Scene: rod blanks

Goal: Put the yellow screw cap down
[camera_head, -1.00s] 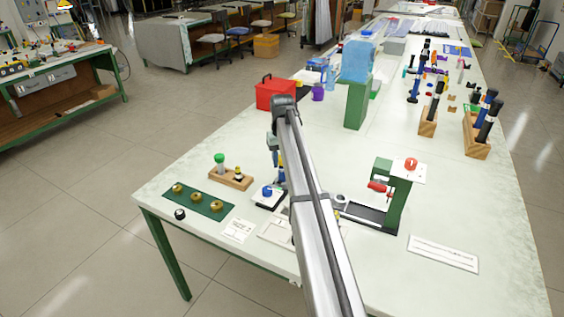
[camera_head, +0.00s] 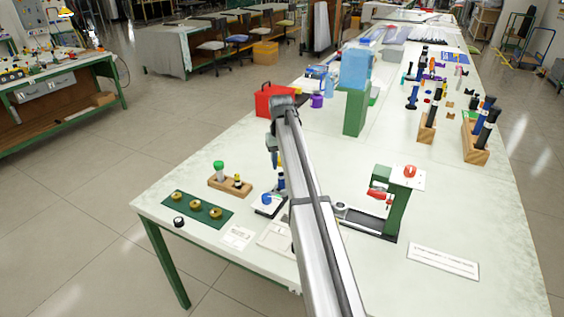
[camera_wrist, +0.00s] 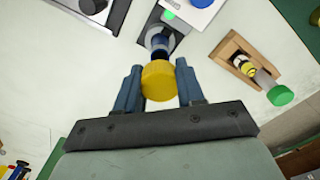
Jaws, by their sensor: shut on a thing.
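The yellow screw cap (camera_wrist: 158,84) is between the two blue fingers of my gripper (camera_wrist: 159,68) in the wrist view, and they are shut on it. Beyond the cap in that view is an upright blue and silver cylinder (camera_wrist: 160,40) on a dark base. I cannot tell whether the cap touches it. In the head view my arm hides most of the gripper and the spot under it.
A wooden rack (camera_head: 217,183) holds a green-capped vial (camera_head: 219,167) and a yellow-topped piece. A green mat (camera_head: 185,203) with brass rings lies left. A green stand (camera_head: 399,205) with red parts is right of my arm. A red box (camera_head: 272,101) stands behind.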

